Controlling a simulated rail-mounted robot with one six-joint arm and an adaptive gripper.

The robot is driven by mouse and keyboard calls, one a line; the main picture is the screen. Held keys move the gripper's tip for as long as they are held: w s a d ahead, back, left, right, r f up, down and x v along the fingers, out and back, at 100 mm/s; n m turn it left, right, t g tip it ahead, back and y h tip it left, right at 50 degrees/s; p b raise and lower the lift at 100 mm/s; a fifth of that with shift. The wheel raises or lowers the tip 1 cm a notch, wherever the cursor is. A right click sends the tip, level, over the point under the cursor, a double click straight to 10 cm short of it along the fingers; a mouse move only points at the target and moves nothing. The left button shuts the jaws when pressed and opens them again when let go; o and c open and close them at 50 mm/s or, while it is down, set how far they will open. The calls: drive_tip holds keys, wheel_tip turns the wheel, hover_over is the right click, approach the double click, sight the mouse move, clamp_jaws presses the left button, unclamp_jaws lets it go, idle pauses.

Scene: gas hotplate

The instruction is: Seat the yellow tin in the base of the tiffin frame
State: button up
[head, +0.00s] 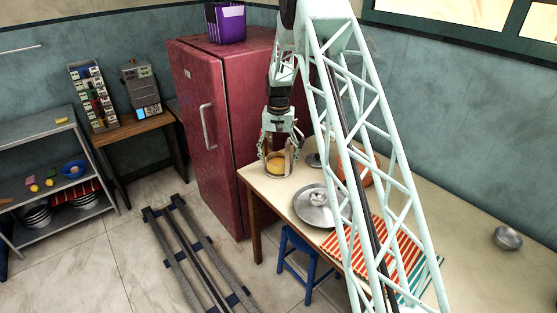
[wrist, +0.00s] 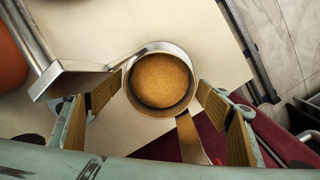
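The yellow tin (wrist: 160,80) appears in the wrist view as a round, golden-yellow surface inside a metal rim; it also shows low between the fingers in the head view (head: 277,166). The metal tiffin frame (wrist: 190,138) has one strip reaching down the picture from the rim and a wide bent strip at the left. I cannot tell how deep the tin sits in the frame's base. My gripper (head: 280,152) points down over them at the table's far end. Its finger pads (wrist: 159,82) stand open on both sides of the rim, with narrow gaps.
The pale table (head: 460,213) carries a large metal plate (head: 315,208) with pieces on it, a striped cloth (head: 405,255), an orange round pot (head: 355,168) behind my arm, and a small metal bowl (head: 507,238). A red fridge (head: 235,115) stands close to the table's left end.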

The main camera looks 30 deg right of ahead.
wheel_tip(320, 180, up, 12)
drive_tip(key=p, duration=0.2)
drive_tip(key=shift+r, duration=0.15)
idle(0.7)
idle(0.8)
